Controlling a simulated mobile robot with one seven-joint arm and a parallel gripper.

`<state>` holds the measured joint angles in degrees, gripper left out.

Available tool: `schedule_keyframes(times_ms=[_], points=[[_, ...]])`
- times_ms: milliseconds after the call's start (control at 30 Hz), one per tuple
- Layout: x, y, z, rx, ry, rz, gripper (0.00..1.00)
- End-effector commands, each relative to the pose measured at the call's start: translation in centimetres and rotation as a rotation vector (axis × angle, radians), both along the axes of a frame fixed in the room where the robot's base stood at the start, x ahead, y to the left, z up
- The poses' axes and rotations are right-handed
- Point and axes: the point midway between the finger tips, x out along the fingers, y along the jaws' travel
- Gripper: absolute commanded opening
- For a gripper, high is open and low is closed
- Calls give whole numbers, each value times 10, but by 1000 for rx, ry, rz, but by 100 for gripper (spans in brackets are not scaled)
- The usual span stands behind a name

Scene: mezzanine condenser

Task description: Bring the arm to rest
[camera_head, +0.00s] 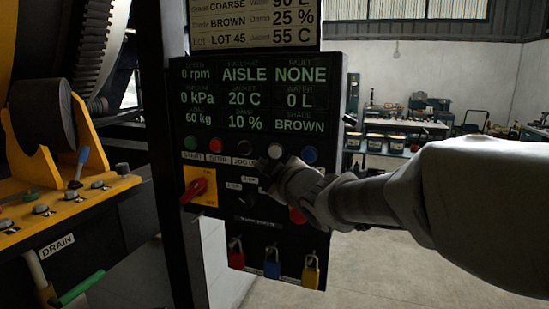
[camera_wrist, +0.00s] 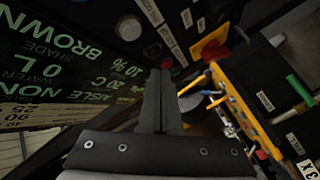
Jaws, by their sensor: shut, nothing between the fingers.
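My gripper (camera_head: 272,172) is in front of the black control panel (camera_head: 345,110), just below its row of buttons. In the wrist view the two fingers of my gripper (camera_wrist: 163,78) are pressed together with nothing between them. Their tips appear near a red button (camera_wrist: 167,65); I cannot tell whether they touch the panel. My arm reaches in from the right of the head view and hides part of the panel's lower right.
A red rotary switch (camera_head: 199,188) on a yellow plate stands out from the panel. Red (camera_head: 236,254), blue (camera_head: 272,263) and yellow (camera_head: 311,270) padlocks hang below. Yellow machinery (camera_head: 75,215) with a blue-handled lever (camera_head: 79,165) is at left. Open floor (camera_head: 400,275) lies at right.

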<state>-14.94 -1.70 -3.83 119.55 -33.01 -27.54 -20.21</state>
Motion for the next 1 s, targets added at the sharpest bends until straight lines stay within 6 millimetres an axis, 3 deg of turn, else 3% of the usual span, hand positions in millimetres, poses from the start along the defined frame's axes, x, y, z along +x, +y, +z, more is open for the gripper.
schedule_keyframes(times_ms=[267,367,467,567,700,833,1000], points=[[-1,-3,0,3,7,-9,0],[-7,-19,-1,19,50,-60,0],[-22,-49,-8,58,140,-160,0],[-49,-86,-22,118,272,-291,0],[-101,-128,-51,218,469,-466,0],[-158,-154,-81,317,657,-611,0],[-236,-167,-120,436,891,-762,0]])
